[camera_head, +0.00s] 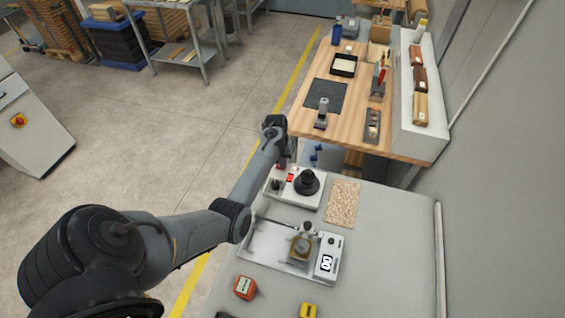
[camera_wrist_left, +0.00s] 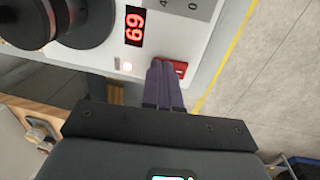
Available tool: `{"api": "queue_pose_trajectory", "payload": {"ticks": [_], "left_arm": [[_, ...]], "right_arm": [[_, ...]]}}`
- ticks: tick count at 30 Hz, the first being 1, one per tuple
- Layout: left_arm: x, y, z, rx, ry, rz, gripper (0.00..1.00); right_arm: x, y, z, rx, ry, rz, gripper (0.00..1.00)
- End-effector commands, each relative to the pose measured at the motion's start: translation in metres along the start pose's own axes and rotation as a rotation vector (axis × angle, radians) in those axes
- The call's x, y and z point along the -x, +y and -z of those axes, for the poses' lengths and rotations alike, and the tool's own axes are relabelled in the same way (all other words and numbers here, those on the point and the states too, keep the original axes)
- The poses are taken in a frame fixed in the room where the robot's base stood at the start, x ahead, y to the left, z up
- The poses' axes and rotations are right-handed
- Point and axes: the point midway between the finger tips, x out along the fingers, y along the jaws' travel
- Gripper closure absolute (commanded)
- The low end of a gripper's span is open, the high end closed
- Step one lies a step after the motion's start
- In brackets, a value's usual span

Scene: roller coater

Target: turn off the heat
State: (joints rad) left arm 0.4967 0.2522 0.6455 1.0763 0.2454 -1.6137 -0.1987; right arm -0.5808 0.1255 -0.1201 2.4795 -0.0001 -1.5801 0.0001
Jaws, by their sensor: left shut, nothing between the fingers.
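A white heating unit (camera_head: 310,200) stands on the grey bench, with a black round piece (camera_head: 307,182) on top. In the left wrist view its panel (camera_wrist_left: 195,40) shows a lit red digital display (camera_wrist_left: 134,26), a small glowing light (camera_wrist_left: 127,67) and a red switch (camera_wrist_left: 180,70). My left gripper (camera_head: 284,163) is at the unit's far edge. In the wrist view its fingers (camera_wrist_left: 162,72) are shut and empty, right beside the red switch and partly covering it. I cannot tell whether they touch it. My right gripper is not in view.
A second white device (camera_head: 290,252) stands nearer on the bench, beside a speckled mat (camera_head: 342,203). A red box (camera_head: 244,287) and a yellow box (camera_head: 308,310) are at the front. A wooden table (camera_head: 295,112) with tools stands beyond. Open floor lies left.

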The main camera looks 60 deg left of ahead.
Motion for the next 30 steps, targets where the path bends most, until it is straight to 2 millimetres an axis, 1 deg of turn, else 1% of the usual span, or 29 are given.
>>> {"api": "queue_pose_trajectory", "payload": {"ticks": [6,10,12,19,30], "left_arm": [[0.001,0.000,0.000,0.000,0.000,0.002,1.00],[-0.001,0.002,0.000,-0.002,-0.003,0.039,1.00],[-0.004,0.001,0.000,0.000,-0.001,0.043,1.00],[-0.004,0.001,0.000,0.000,-0.001,0.042,1.00],[0.001,-0.012,0.000,0.003,-0.002,0.043,1.00]], "right_arm": [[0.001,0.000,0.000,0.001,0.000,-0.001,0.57],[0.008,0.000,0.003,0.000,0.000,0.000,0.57],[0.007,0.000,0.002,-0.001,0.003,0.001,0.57],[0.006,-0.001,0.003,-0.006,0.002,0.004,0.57],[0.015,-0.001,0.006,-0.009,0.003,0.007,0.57]]}}
